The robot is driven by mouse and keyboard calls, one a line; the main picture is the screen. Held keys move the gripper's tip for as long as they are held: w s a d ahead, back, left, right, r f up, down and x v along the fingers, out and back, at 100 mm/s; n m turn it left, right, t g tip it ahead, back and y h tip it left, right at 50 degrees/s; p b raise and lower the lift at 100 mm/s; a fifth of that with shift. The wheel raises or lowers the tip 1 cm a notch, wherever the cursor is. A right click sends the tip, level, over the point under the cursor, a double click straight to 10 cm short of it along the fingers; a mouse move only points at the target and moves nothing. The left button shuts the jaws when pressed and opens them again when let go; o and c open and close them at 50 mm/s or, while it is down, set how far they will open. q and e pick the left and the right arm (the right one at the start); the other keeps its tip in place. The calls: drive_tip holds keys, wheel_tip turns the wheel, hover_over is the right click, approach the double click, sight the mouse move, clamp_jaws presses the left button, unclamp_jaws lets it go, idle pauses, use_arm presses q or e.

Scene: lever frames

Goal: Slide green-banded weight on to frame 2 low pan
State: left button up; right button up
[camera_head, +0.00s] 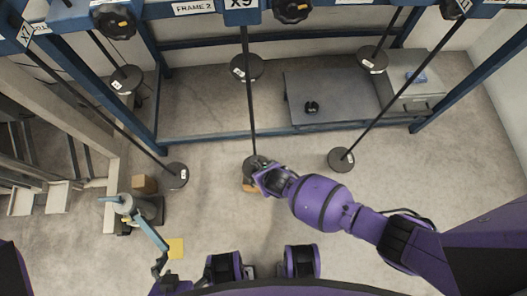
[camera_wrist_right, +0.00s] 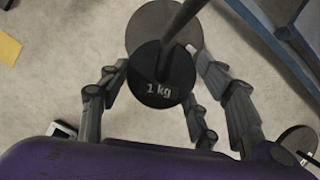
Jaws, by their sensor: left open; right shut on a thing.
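A dark round weight marked 1 kg (camera_wrist_right: 163,85) sits between the grey fingers of my right gripper (camera_wrist_right: 165,105), which is shut on it. No green band shows from this angle. A thin rod (camera_wrist_right: 183,20) runs down to the middle of the weight. A wider grey pan (camera_wrist_right: 147,22) lies behind and below; contact cannot be told. In the head view my right gripper (camera_head: 266,181) is at the low pan (camera_head: 252,162) on the central rod, under the FRAME 2 sign (camera_head: 194,7), partly hiding it. My left gripper (camera_head: 160,267) is low at the left, small and dark, open and empty.
Other rods carry low discs at left (camera_head: 176,175) and right (camera_head: 341,159). A grey platform (camera_head: 345,90) holds a small black object (camera_head: 311,107). Blue beams (camera_head: 290,131) cross behind.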

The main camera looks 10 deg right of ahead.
sight(257, 168)
drive_tip(key=shift+w+a+r, duration=0.1)
drive_tip(key=shift+w+a, duration=0.25)
drive_tip(key=shift+w, duration=0.25)
drive_tip(key=shift+w, duration=0.15)
drive_tip(key=shift+w+a, duration=0.15)
drive_tip(key=shift+w, duration=0.05)
drive_tip(key=shift+w+a, duration=0.1)
drive_tip(key=shift+w, duration=0.1)
drive_tip(key=shift+w+a+b, duration=0.2)
drive_tip(key=shift+w+b, duration=0.2)
drive_tip(key=shift+w+a+r, duration=0.1)
drive_tip(key=shift+w, duration=0.35)
drive_tip(key=shift+w+a+r, duration=0.1)
drive_tip(key=shift+w, duration=0.35)
idle(0.5)
drive_tip(key=shift+f+b, duration=0.35)
drive_tip(key=shift+f, duration=0.1)
drive_tip(key=shift+s+f, duration=0.1)
drive_tip(key=shift+f, duration=0.05)
idle(0.4)
